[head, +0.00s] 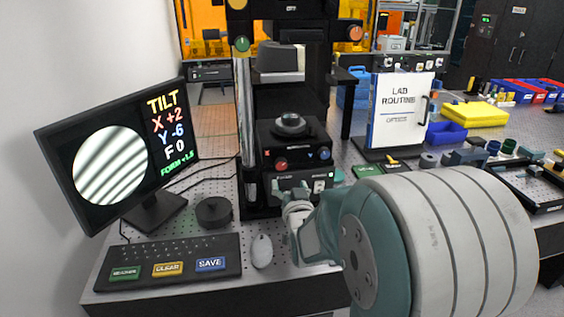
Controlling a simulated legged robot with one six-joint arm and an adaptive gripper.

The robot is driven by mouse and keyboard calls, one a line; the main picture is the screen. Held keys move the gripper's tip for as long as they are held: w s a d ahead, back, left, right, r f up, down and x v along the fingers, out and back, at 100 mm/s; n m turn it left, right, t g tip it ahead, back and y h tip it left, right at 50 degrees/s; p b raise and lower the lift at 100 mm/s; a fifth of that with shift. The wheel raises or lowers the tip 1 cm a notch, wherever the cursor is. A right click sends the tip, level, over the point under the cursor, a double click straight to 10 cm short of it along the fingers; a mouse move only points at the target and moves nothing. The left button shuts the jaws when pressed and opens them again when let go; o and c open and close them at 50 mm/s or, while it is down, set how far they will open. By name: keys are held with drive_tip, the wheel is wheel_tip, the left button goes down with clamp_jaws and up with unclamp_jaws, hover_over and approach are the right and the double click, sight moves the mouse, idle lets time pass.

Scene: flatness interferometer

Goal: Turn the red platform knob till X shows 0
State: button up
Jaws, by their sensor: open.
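The red platform knob (281,164) is on the front left of the interferometer's black platform (290,140). A blue knob (324,153) is on the same front face at the right. The monitor (122,150) shows TILT with X +2, Y -6, F 0 and FORM +1.5, beside a disc of slanted dark and light fringes. My gripper (290,187) is open, just below and in front of the red knob, with no visible contact. My wrist and arm hide part of the base behind it.
A keyboard (170,258) with green, yellow and blue keys, a mouse (262,251) and a round black puck (213,211) lie on the bench at left. A LAB ROUTINE board (401,108) stands at right, with yellow and blue trays (447,132) beyond.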

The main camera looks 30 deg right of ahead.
sight(282, 166)
drive_tip(key=w, duration=0.4)
drive_tip(key=shift+w, duration=0.35)
drive_tip(key=w+d, duration=0.2)
drive_tip(key=w, duration=0.1)
drive_tip(key=w+d, duration=0.1)
drive_tip(key=shift+w, duration=0.3)
drive_tip(key=shift+a, duration=0.6)
drive_tip(key=c, duration=0.6)
drive_tip(key=shift+d, duration=0.1)
drive_tip(key=c, duration=0.5)
drive_tip(key=shift+d, duration=0.2)
drive_tip(key=shift+c, duration=0.3)
